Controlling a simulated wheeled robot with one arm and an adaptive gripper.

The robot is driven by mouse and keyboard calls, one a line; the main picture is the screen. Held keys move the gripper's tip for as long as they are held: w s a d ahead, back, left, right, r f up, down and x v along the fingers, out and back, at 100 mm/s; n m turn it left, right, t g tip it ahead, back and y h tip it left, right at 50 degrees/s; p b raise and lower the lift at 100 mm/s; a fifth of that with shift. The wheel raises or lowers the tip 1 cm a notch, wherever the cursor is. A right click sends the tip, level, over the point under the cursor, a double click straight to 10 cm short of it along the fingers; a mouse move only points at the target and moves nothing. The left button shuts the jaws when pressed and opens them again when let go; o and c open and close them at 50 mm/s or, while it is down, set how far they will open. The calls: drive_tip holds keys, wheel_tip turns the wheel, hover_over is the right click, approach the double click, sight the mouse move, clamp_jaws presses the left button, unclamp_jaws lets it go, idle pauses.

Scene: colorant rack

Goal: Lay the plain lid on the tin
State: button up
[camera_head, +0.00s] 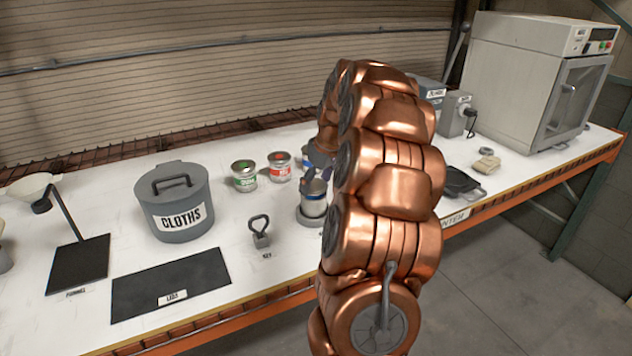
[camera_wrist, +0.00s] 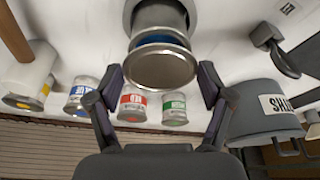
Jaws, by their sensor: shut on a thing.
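The tin (camera_head: 313,208), with a pale body and a blue band, stands upright on a round grey base (camera_head: 309,222) on the bench. In the wrist view its blue band (camera_wrist: 178,40) shows just behind the lid. The plain lid (camera_wrist: 162,69) is a bare silver disc between my fingertips. My gripper (camera_wrist: 160,82) is shut on it, one finger on each side. In the head view my gripper (camera_head: 318,178) is right at the tin's top, partly behind my arm. The lid is over the tin's mouth; I cannot tell whether it touches the rim.
Tins with green (camera_head: 244,178) and red (camera_head: 280,167) labels stand close behind. Blue (camera_wrist: 80,95) and yellow-marked (camera_wrist: 30,75) tins show in the wrist view.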

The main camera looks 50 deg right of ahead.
drive_tip(key=shift+f+b, duration=0.45)
drive_tip(key=shift+f, duration=0.2)
drive_tip(key=o, duration=0.7)
drive_tip(key=shift+c, duration=0.2)
drive_tip(key=v, duration=1.2)
